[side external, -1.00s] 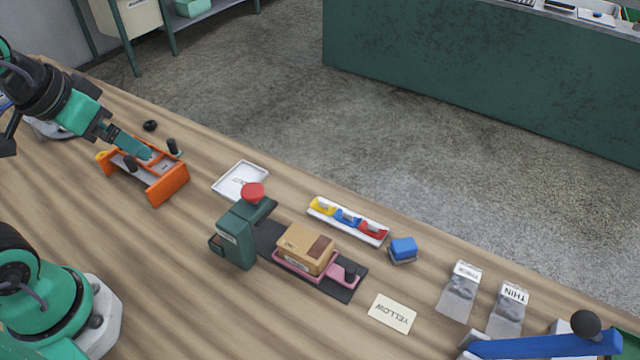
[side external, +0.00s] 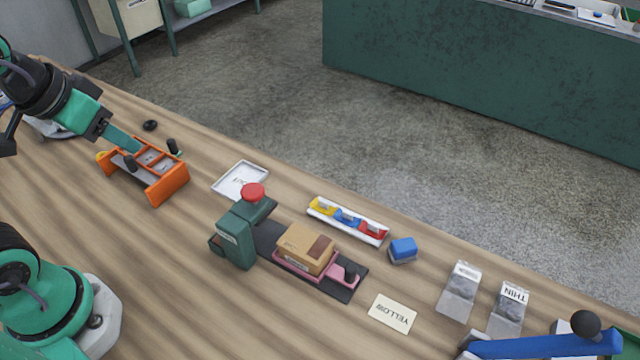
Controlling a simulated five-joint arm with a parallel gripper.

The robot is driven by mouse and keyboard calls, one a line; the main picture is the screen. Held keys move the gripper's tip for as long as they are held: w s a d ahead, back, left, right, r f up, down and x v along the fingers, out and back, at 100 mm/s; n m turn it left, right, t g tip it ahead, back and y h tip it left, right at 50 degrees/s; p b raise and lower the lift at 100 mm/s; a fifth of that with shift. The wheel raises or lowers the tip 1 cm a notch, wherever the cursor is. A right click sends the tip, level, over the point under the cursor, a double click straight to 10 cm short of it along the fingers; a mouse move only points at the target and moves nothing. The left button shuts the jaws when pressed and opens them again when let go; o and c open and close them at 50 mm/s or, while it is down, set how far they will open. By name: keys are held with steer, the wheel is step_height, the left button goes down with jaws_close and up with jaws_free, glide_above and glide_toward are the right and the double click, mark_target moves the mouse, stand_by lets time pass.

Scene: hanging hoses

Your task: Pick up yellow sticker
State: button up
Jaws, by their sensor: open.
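My gripper (side external: 136,149) is at the upper left, its teal fingers pointing down over the left part of an orange sectioned holder (side external: 168,186). The gripper is open; nothing shows held between its fingers. A pale card reading YELLOW (side external: 392,313) lies flat on the table at the lower right, far from the gripper. A yellow piece (side external: 322,206) also sits in a white tray (side external: 375,239) beside blue and red ones.
A green stand with a red knob (side external: 253,192) stands beside a cardboard box (side external: 304,248) on a pink carrier. A white flat tray (side external: 228,186), a blue block (side external: 403,248) and a blue lever (side external: 545,345) are also on the table.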

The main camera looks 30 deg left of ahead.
steer(key=w+d+g, duration=0.2)
steer(key=w+d, duration=0.2)
steer(key=w, duration=0.4)
steer(key=g, duration=0.4)
glide_above(323, 202)
steer(key=f, duration=1.5)
steer(key=shift+a, duration=0.25)
steer(key=shift+w+d+f, duration=0.1)
steer(key=shift+d+f, duration=0.15)
steer(key=shift+f, duration=0.05)
steer(key=shift+f, duration=1.3)
